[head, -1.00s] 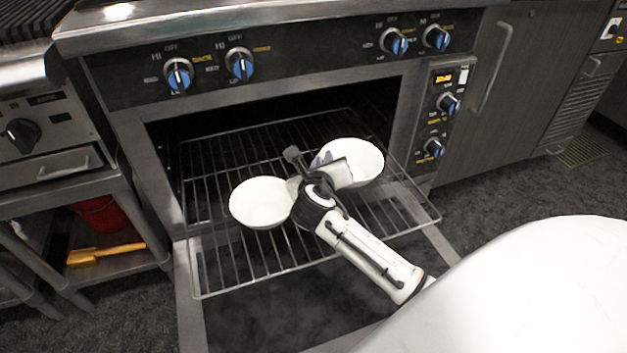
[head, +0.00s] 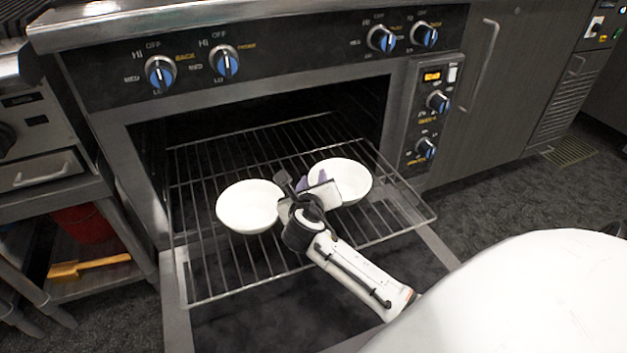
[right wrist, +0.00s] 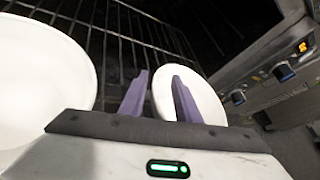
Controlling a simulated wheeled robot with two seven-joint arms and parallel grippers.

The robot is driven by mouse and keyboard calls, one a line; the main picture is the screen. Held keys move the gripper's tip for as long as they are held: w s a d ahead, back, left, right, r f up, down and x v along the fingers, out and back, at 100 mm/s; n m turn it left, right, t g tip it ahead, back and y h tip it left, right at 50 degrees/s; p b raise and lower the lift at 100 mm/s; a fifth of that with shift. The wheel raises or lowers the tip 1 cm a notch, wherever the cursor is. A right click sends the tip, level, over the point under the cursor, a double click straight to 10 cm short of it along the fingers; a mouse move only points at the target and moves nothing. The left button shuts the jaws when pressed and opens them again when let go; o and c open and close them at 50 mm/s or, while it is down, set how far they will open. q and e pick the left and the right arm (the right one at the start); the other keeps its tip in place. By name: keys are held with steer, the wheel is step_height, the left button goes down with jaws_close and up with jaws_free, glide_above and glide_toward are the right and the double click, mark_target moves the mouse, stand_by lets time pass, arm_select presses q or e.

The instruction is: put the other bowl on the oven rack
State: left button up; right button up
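Two white bowls show over the pulled-out oven rack (head: 240,279). The left bowl (head: 245,206) sits on the rack. The right bowl (head: 350,181) is over the rack's right half and looks set down on it. My right gripper (head: 303,183) is at the right bowl's left rim, between the two bowls. In the right wrist view its two purple fingers (right wrist: 160,82) stand apart. One finger lies in front of the right bowl (right wrist: 205,98), the other beside its left edge with a dark gap. The left bowl (right wrist: 40,80) shows at the left there. My left gripper is not in view.
The oven's knob panel (head: 290,62) runs above the open cavity. Free wire rack lies behind and in front of the bowls. The lowered oven door (head: 260,325) is beneath. A side shelf (head: 105,280) with a yellow-handled brush (head: 90,264) stands left.

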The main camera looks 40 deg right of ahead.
steer(key=shift+r, duration=0.1)
